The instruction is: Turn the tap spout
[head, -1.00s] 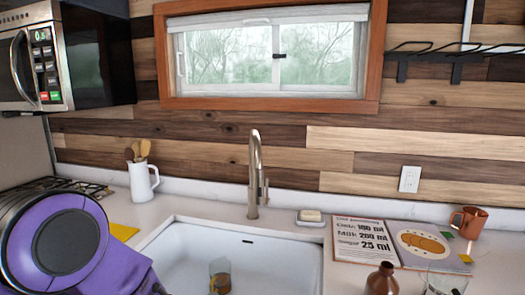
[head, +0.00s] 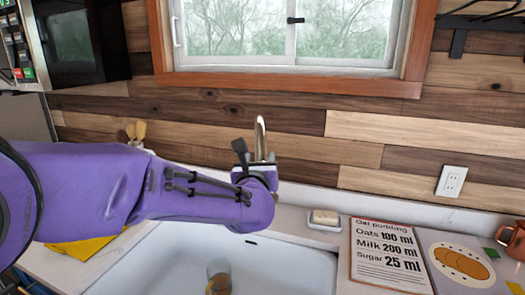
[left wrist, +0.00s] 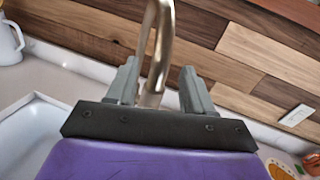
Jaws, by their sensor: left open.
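The metal tap (head: 260,127) stands behind the sink; in the head view only its curved top shows above my left gripper, and the rest is hidden. My purple left arm reaches across the sink from the left. My left gripper (head: 257,153) is at the tap. In the left wrist view the tap spout (left wrist: 160,35) rises between the two grey fingers of my left gripper (left wrist: 158,72). The fingers are open, with a gap visible on each side of the spout. My right gripper is not in view.
The white sink (head: 300,268) lies below my arm, with a glass (head: 218,275) holding something brown in it. A soap dish (head: 324,220) sits right of the tap. A recipe book (head: 385,255) lies on the right counter. A yellow cloth (head: 85,248) is at the left.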

